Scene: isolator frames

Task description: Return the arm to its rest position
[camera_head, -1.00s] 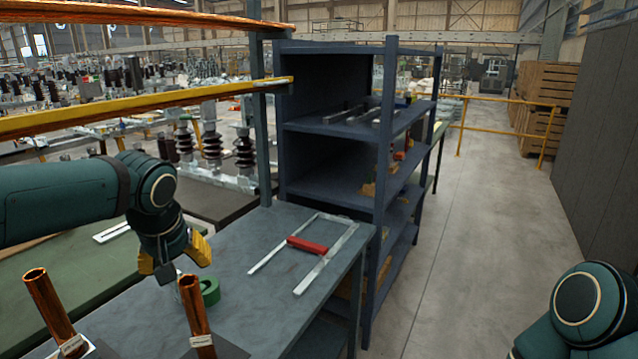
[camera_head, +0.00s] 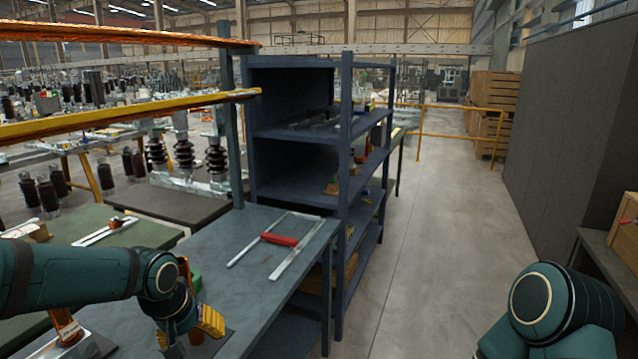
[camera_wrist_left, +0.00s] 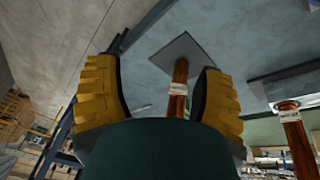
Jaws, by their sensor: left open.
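My left arm comes in from the left in the head view. My left gripper (camera_head: 190,330) has yellow fingertips and is open, pointing down over the near end of the grey workbench (camera_head: 225,285). In the left wrist view the two yellow fingers (camera_wrist_left: 158,95) stand wide apart. A labelled copper post (camera_wrist_left: 180,75) on a square plate shows in the gap between them, and I cannot tell how far beyond them it is. My right arm (camera_head: 545,305) shows at the lower right, with its gripper out of the picture.
A second copper post (camera_head: 66,327) stands left of the gripper. A metal frame with a red handle (camera_head: 280,239) lies on the bench. A blue shelf rack (camera_head: 345,180) stands behind it. Copper and yellow bars (camera_head: 130,115) cross the upper left. The floor aisle (camera_head: 440,220) is clear.

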